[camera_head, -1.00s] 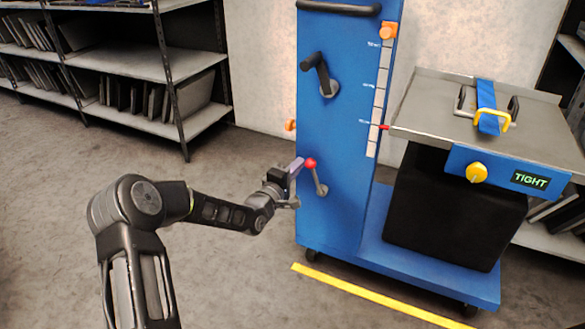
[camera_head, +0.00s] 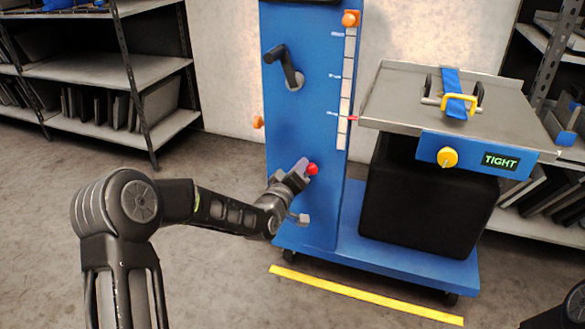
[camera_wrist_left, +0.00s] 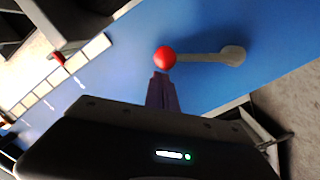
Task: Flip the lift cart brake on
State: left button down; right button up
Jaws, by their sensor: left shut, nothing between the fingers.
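The blue lift cart (camera_head: 300,115) stands ahead of me. Its brake lever has a red ball knob (camera_head: 312,169) on the column's lower part. In the left wrist view the red knob (camera_wrist_left: 164,58) tops a grey lever (camera_wrist_left: 205,57) running right to its pivot on the blue panel. My left gripper (camera_head: 301,168) is shut and empty, right beside the knob. In the wrist view its purple fingers (camera_wrist_left: 161,92) end just below the knob; I cannot tell whether they touch it. The arm hides most of the lever in the head view. My right gripper is not in view.
A black crank handle (camera_head: 284,65) sits higher on the column. A yellow line (camera_head: 360,294) marks the floor. Shelves (camera_head: 100,68) stand behind left.

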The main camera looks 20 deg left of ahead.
pick_arm(q)
jog(key=shift+d+f, duration=0.1)
jog(key=shift+d, duration=0.25)
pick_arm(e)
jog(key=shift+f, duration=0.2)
pick_arm(q)
jog(key=shift+s+d+f, duration=0.1)
jog(key=shift+d, duration=0.05)
